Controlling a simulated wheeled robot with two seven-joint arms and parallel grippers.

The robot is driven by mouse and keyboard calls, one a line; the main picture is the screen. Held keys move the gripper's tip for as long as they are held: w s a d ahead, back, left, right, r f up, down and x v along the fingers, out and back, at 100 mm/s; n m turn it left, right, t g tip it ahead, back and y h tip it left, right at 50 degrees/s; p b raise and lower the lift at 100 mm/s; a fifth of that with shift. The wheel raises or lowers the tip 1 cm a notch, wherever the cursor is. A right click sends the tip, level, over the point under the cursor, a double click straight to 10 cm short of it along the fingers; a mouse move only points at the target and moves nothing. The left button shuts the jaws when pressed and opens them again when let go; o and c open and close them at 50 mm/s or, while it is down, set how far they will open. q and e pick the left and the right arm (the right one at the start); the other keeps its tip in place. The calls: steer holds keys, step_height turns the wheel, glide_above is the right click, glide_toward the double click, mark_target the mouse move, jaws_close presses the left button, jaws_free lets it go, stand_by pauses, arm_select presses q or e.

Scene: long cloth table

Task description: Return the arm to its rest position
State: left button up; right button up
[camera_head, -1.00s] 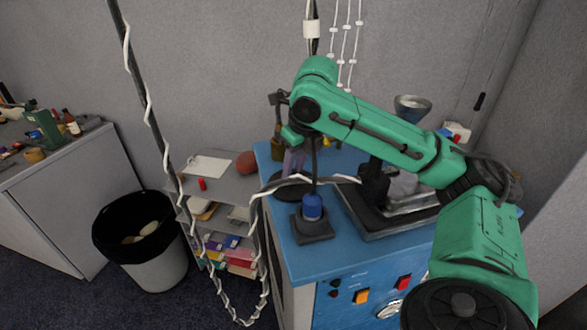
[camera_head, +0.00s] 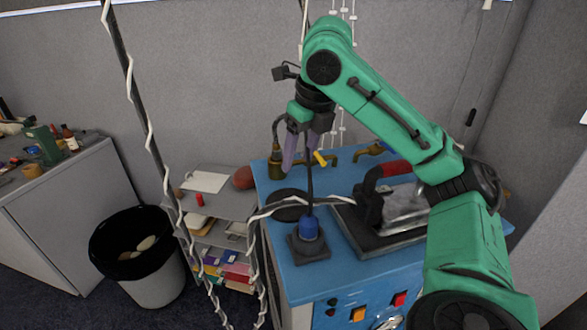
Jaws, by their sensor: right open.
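My right arm (camera_head: 400,110) is green and comes in from the lower right, bent up over the blue workbench (camera_head: 290,258). My right gripper (camera_head: 302,155) points down at the bench's back left, with its two purplish fingers apart. I see nothing held between them. A dark cable in front partly crosses the gripper. Below it, a blue-topped piece on a dark square base (camera_head: 309,230) stands upright on the bench. My left gripper is out of view.
A machine with a red handle (camera_head: 397,168) sits on the bench behind my arm. Brass fittings (camera_head: 370,149) are at the back. A shelf (camera_head: 225,207), a bin (camera_head: 150,285) and a grey cabinet (camera_head: 70,215) stand to the left. White-wrapped cables hang in front.

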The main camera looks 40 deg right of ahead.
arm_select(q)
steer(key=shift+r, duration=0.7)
arm_select(e)
steer(key=shift+v, duration=0.85)
